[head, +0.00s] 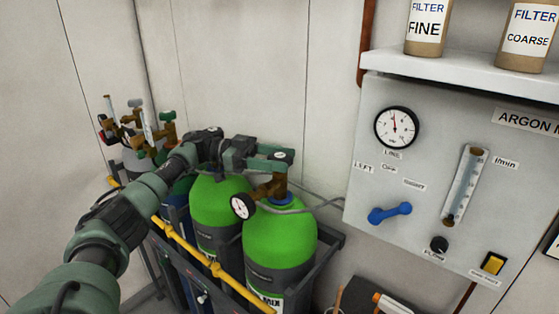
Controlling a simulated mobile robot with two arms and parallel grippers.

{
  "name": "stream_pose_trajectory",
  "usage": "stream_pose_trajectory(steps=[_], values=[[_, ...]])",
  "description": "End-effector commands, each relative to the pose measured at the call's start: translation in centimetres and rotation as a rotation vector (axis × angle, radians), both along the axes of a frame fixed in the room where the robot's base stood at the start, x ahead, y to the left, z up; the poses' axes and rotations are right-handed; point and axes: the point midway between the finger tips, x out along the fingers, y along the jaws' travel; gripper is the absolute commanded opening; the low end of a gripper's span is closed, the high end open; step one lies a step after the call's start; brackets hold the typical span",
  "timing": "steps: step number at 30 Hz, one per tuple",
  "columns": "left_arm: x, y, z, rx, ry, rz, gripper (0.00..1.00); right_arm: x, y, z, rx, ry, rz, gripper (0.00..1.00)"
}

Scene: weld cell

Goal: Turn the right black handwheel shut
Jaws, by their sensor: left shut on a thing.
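The right black handwheel (281,156) sits on top of the brass valve (276,187) of the right green cylinder (280,238). My left gripper (279,158) reaches in from the left and is shut on this handwheel, with its fingers covering much of the rim. A small round gauge (242,206) hangs on the valve's left side. The left green cylinder (218,199) stands beside it, its top hidden behind my left arm. My right gripper is not in view.
A yellow rail (213,266) runs along the front of the cylinder rack. More cylinder valves (145,128) stand at the back left. At right, a grey argon panel (365,211) carries a line gauge (396,128), a blue lever (390,213) and a flow tube (465,185).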

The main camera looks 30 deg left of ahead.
Motion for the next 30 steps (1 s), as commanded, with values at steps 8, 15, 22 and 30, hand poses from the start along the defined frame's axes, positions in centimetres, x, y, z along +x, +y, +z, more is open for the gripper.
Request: stream_pose_trajectory(steps=[8,15,22,30], values=[[0.0,-0.1,-0.1,0.001,0.001,-0.001,0.68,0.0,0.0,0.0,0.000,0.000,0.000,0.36],[0.0,0.0,-0.1,0.001,0.001,0.000,0.75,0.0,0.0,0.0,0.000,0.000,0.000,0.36],[0.0,0.0,0.7,0.001,-0.002,0.001,0.75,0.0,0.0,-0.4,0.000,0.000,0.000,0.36],[0.0,0.0,6.1,0.002,-0.008,0.001,0.75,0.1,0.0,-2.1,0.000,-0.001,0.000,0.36]])
